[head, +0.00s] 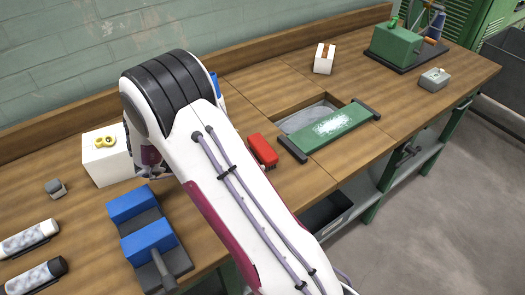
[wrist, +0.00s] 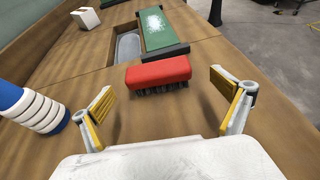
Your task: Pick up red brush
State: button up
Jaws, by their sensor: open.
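The red brush (head: 263,150) lies on the wooden workbench, beside the near end of a green board. It has a red back and dark bristles that face down. In the wrist view the red brush (wrist: 158,72) lies ahead of my gripper (wrist: 166,104), centred between the two fingers and beyond their tips. My gripper is open and empty, with yellow pads on both fingers. In the head view my arm hides most of the gripper and the bench around it.
The green board (head: 330,130) spans a recess holding a grey tray (head: 300,116). A blue vise (head: 146,235) and a white box (head: 107,160) stand left of my arm. A blue and white ringed object (wrist: 32,108) stands left of my gripper. Bare wood surrounds the brush's near side.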

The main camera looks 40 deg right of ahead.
aim_at(268, 148)
jog(key=shift+d, duration=0.15)
jog(key=shift+x, duration=1.15)
jog(key=shift+d+f, duration=0.1)
jog(key=shift+w+x, duration=0.1)
jog(key=shift+x, duration=1.15)
jog(key=shift+w+x, duration=0.15)
jog(key=shift+x, duration=1.1)
jog(key=c, duration=1.2)
